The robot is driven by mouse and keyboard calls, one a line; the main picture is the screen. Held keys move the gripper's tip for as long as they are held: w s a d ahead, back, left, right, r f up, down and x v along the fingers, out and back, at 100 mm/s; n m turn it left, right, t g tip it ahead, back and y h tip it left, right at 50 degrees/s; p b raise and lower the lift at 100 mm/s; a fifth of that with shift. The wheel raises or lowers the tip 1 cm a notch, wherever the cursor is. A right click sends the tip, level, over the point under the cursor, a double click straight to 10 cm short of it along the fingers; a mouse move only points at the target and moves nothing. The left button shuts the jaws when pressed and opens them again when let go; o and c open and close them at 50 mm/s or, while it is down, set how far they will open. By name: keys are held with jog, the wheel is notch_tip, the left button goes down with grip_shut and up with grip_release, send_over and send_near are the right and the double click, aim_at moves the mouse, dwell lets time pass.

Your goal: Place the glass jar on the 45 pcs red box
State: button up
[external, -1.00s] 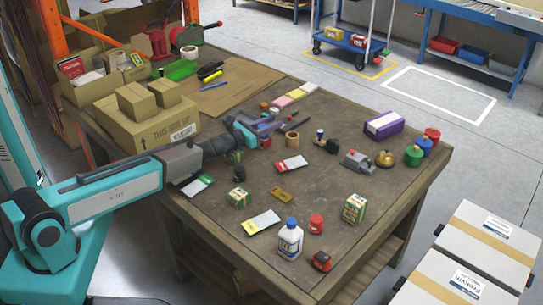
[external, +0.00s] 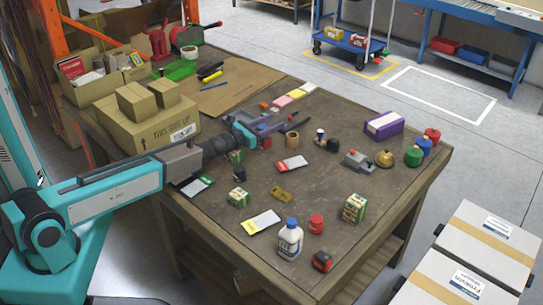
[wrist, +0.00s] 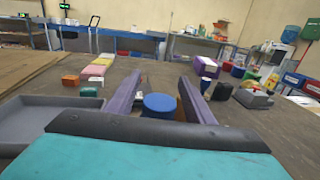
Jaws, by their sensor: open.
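My gripper (wrist: 157,92) is open low over the table, with its two purple-grey fingers apart. In the wrist view a round blue-topped thing (wrist: 160,105), perhaps the glass jar's lid, lies between the fingers. Its body is hidden, and I cannot tell whether the fingers touch it. In the external view my gripper (external: 277,124) is near the table's middle and hides this thing. No "45 pcs" print is legible. A flat red-and-white pack (external: 291,163) and small green-and-white boxes (external: 354,209) (external: 238,198) lie nearer the camera.
A grey tray (wrist: 35,117) is left of my fingers. A brown cup (external: 292,139), a grey device (external: 357,160) and a purple box (external: 383,125) stand to the right. A white bottle (external: 290,240) is near the front edge. Cartons (external: 150,128) stand at the left.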

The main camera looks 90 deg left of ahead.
jog(key=shift+b+v, duration=1.25)
jog(key=shift+v, duration=4.75)
